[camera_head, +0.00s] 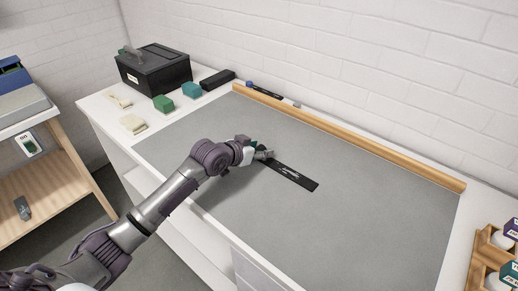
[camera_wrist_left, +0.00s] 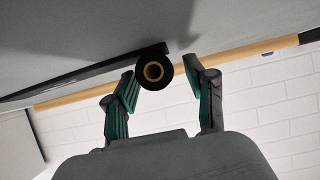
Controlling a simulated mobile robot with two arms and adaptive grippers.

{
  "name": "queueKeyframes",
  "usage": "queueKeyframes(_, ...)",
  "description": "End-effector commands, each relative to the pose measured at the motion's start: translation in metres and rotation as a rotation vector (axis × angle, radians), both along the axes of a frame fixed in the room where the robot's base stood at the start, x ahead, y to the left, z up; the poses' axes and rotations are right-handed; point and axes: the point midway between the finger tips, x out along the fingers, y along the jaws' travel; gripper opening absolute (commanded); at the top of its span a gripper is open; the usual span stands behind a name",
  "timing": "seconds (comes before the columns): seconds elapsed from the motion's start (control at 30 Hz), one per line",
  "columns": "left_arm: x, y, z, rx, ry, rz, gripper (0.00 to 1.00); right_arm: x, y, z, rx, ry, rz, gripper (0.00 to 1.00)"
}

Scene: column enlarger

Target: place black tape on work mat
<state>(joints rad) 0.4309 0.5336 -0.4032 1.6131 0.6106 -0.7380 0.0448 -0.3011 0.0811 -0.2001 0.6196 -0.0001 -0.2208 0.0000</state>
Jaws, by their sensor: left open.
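The black tape (camera_wrist_left: 154,72), a black roll with a tan core, shows in the left wrist view against the grey work mat (camera_head: 380,215). It appears between the tips of my open left gripper (camera_wrist_left: 161,75), closer to the picture-left finger. I cannot tell whether a finger touches it. In the head view my left gripper (camera_head: 264,154) is low over the middle of the mat, and I cannot make out the tape there. My right gripper is in neither view.
A flat black plate with pale markings (camera_head: 296,178) lies on the mat beside the gripper. A wooden strip (camera_head: 350,139) runs along the mat's back edge. A black box (camera_head: 155,72) and green (camera_head: 163,103) and teal blocks (camera_head: 192,90) stand at the left. The mat's right side is clear.

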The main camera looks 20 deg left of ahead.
Motion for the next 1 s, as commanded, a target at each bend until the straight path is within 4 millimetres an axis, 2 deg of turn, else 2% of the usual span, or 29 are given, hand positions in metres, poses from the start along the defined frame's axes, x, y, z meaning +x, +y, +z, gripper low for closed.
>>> queueKeyframes(0.13,-0.001,0.000,0.003,0.000,-0.001,0.000,0.55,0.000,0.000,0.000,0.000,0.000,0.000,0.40)
queueKeyframes(0.23,-0.010,0.004,0.008,0.001,-0.002,-0.001,0.55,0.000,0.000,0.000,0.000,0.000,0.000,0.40)
queueKeyframes(0.6,-0.074,0.027,0.044,0.003,0.000,-0.001,0.55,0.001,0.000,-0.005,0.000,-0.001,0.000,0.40)
queueKeyframes(0.7,-0.086,0.032,0.051,0.002,-0.001,0.000,0.55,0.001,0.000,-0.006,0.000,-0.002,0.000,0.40)
queueKeyframes(1.0,-0.099,0.036,0.060,0.000,0.000,0.000,0.55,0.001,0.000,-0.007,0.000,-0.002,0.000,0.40)
